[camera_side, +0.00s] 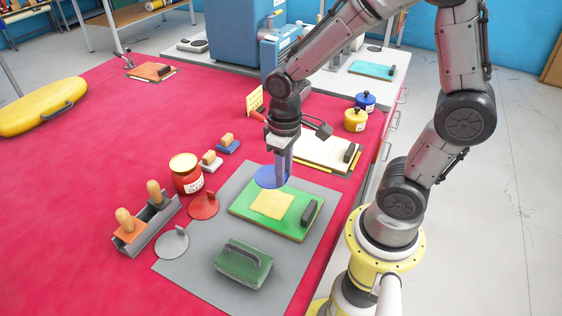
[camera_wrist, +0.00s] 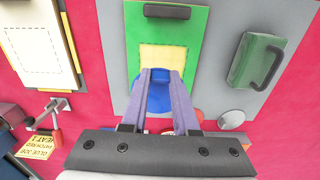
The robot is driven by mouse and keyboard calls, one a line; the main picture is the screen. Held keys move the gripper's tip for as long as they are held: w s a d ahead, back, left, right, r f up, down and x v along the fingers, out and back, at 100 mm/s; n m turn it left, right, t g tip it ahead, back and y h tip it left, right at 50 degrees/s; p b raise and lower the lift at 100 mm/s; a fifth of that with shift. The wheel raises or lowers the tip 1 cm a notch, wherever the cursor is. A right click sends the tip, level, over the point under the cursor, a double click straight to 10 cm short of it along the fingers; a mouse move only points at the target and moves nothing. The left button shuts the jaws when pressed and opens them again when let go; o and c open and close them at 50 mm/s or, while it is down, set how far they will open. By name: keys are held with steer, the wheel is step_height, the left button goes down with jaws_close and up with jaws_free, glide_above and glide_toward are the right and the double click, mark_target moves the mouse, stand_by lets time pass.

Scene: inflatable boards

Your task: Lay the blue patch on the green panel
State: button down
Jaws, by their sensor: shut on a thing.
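The blue patch (camera_side: 267,178) is a round disc with an upright tab, and my gripper (camera_side: 283,178) is shut on the tab. In the wrist view the blue patch (camera_wrist: 156,103) shows between the fingers of my gripper (camera_wrist: 160,76). The green panel (camera_side: 243,212) lies on a grey mat, with a pale yellow square (camera_side: 272,205) on it and a dark handle at one end. The patch is at the panel's far edge in the side view, beside the yellow square. I cannot tell whether it touches the panel. The wrist view also shows the green panel (camera_wrist: 195,25).
The grey mat (camera_side: 185,268) also bears a green handled block (camera_side: 243,263). A red disc (camera_side: 204,205) and a grey disc (camera_side: 173,243) lie left of the panel. A red pot (camera_side: 187,176) and tool rack (camera_side: 147,220) stand beyond. A white panel (camera_side: 325,148) lies behind my gripper.

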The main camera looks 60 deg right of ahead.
mark_target(284, 207)
steer(key=shift+s+a+f, duration=0.25)
steer(key=shift+a+f, duration=0.05)
steer(key=shift+f, duration=3.2)
steer(key=shift+f, duration=0.6)
stand_by(0.3)
steer(key=c, duration=0.6)
jaws_free()
steer(key=shift+o, duration=0.2)
steer(key=o, duration=0.4)
steer(key=shift+o, duration=0.2)
steer(key=shift+r, duration=0.1)
